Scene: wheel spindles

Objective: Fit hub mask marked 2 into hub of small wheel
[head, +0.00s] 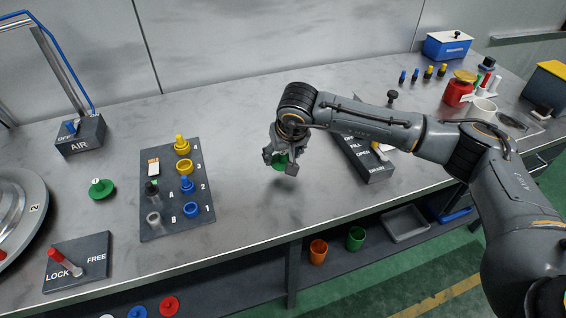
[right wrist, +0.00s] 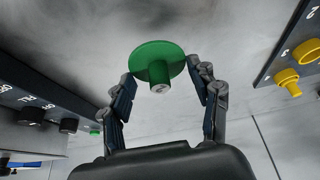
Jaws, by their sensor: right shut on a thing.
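My right gripper (head: 281,166) is shut on a green hub mask (head: 280,160) and holds it over the middle of the bench. In the right wrist view the green hub mask (right wrist: 158,56) shows a round flange and a stub between the two fingers (right wrist: 165,95); the mark on the stub's end is too small to read. Another green hub mask (head: 102,188) lies on the bench at the left; its mark is not clear. A grey wheel (head: 22,228) with a plate reading 2 is cut off by the left edge. My left gripper is not in view.
A dark numbered board (head: 150,225) with yellow and blue parts lies left of my gripper. A LOCK/FREE lever plate (head: 90,247) and an AIR switch box (head: 88,138) stand near the wheel. A dark labelled box (head: 376,172) sits right of my gripper. The bench between is clear.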

